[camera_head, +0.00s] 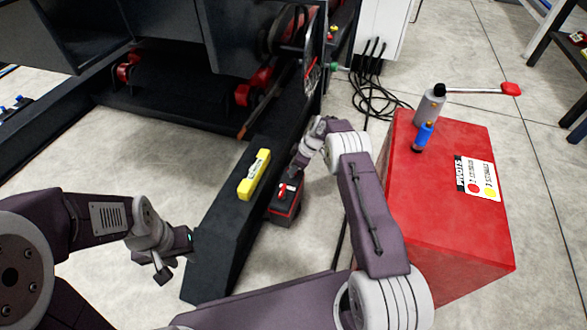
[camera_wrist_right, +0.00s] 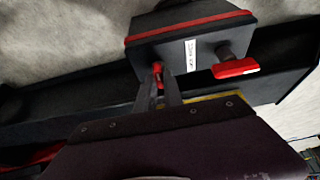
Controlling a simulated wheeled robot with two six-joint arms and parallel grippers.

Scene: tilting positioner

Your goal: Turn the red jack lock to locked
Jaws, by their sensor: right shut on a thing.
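A black jack box with a red band (camera_head: 284,208) stands on the floor against a long black beam; it also shows in the right wrist view (camera_wrist_right: 205,45). In that view my right gripper (camera_wrist_right: 160,85) is shut on a small upright red piece (camera_wrist_right: 157,70), apparently the red jack lock, at the box's face. The fingers hide part of it, and I cannot read its setting. A red bar handle (camera_wrist_right: 236,68) sticks out beside a white label (camera_wrist_right: 190,55). In the head view, my right gripper (camera_head: 291,176) is at the box. My left gripper (camera_head: 172,258) hangs empty, left of the beam; its jaws are unclear.
A yellow block (camera_head: 254,174) lies on the black beam (camera_head: 225,225). Black cables (camera_head: 375,98) lie behind. Floor left of the beam is clear.

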